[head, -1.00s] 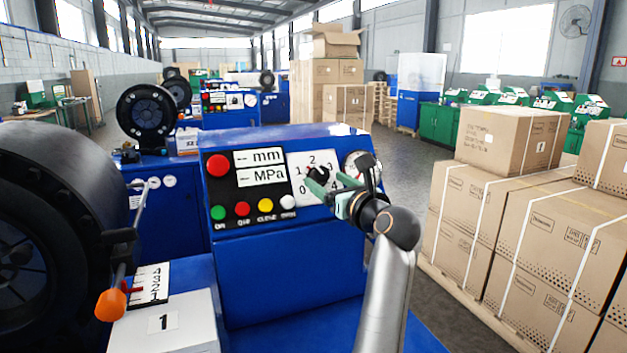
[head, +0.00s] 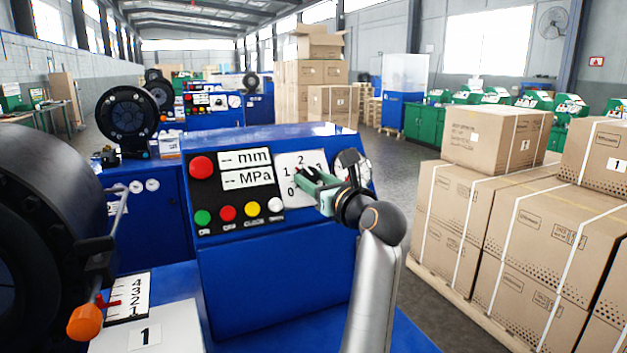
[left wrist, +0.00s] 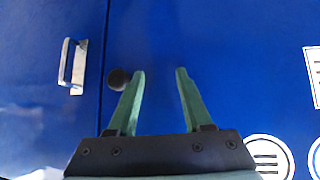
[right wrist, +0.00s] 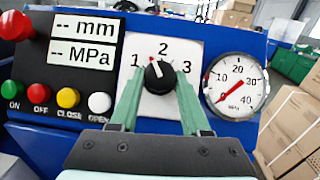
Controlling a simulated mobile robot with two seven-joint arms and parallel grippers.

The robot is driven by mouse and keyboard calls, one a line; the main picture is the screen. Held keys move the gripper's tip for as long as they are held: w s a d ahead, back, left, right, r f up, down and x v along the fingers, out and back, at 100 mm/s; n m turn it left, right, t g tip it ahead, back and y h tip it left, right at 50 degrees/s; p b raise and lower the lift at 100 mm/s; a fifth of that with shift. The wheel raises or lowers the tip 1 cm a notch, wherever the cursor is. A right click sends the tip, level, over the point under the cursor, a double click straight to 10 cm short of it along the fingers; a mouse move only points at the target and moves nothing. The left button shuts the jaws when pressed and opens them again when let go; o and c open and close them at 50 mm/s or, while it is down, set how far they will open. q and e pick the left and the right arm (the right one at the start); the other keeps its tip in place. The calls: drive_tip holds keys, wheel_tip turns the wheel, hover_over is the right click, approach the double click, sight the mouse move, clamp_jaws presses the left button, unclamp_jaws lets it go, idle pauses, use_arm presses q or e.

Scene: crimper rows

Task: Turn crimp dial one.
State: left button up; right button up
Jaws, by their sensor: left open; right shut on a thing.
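The crimp dial (right wrist: 160,74) is a black round knob on a white plate (right wrist: 188,55) marked 1, 2 and 3 in the right wrist view. Its light pointer tips up and left, between 1 and 2. My right gripper (right wrist: 159,82) is shut on the knob, one green finger on each side. In the head view this gripper (head: 304,177) reaches the dial plate (head: 289,160) and hides most of the knob. My left gripper (left wrist: 160,72) is open and empty before a blue panel (left wrist: 225,40); it is not seen in the head view.
The blue console (head: 275,285) carries a red button (head: 202,167), coloured buttons and a gauge (right wrist: 236,94) beside the dial. A white block labelled 1 (head: 165,322) and an orange-tipped lever (head: 85,322) are at lower left. Strapped cartons (head: 525,235) stand on the right.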

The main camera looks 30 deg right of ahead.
clamp_jaws()
